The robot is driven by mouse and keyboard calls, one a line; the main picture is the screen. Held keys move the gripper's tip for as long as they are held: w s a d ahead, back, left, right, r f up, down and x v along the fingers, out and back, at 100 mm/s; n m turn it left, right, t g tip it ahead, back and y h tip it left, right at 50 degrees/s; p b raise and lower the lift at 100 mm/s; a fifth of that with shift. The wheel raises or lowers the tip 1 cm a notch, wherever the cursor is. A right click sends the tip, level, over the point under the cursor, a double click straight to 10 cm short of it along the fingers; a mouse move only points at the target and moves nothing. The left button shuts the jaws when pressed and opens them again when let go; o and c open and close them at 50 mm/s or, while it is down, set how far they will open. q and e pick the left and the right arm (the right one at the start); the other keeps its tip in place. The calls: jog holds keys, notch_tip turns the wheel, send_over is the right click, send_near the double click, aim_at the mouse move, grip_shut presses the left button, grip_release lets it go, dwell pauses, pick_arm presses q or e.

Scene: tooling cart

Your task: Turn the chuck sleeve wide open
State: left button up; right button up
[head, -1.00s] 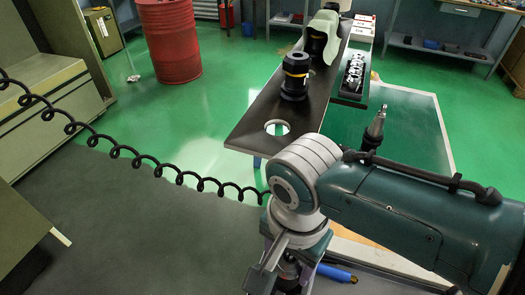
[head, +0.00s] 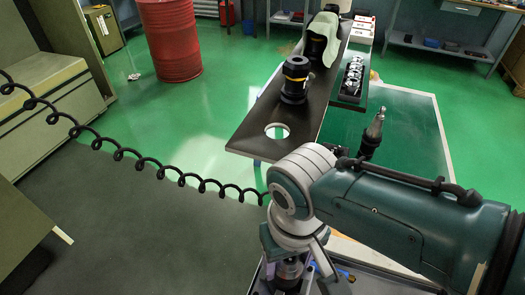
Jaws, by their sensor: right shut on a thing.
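My right gripper (head: 290,281) is at the bottom of the head view, below my grey wrist, pointing down. It is shut on a dark, round, metal-ringed part (head: 289,267), which looks like the chuck sleeve. My wrist and fingers hide most of this part, so I cannot tell how far its jaws are open. My left gripper is not in view.
A dark shelf (head: 246,140) with a round hole carries a black holder with a yellow ring (head: 296,80). A tapered metal tool (head: 374,128) stands right of my wrist. A coiled black cable (head: 150,163) hangs across the left. A red drum (head: 172,40) stands on the open green floor.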

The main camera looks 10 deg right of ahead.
jog(key=n, duration=0.6)
jog(key=shift+n, duration=0.3)
jog(key=n, duration=0.6)
jog(key=shift+d, duration=0.1)
jog(key=n, duration=0.6)
jog(key=shift+w+f+n, duration=0.1)
jog(key=shift+n, duration=0.2)
jog(key=n+b, duration=0.1)
jog(key=n, duration=0.4)
jog(key=shift+n, duration=0.4)
jog(key=o, duration=1.4)
jog(key=shift+c, duration=0.2)
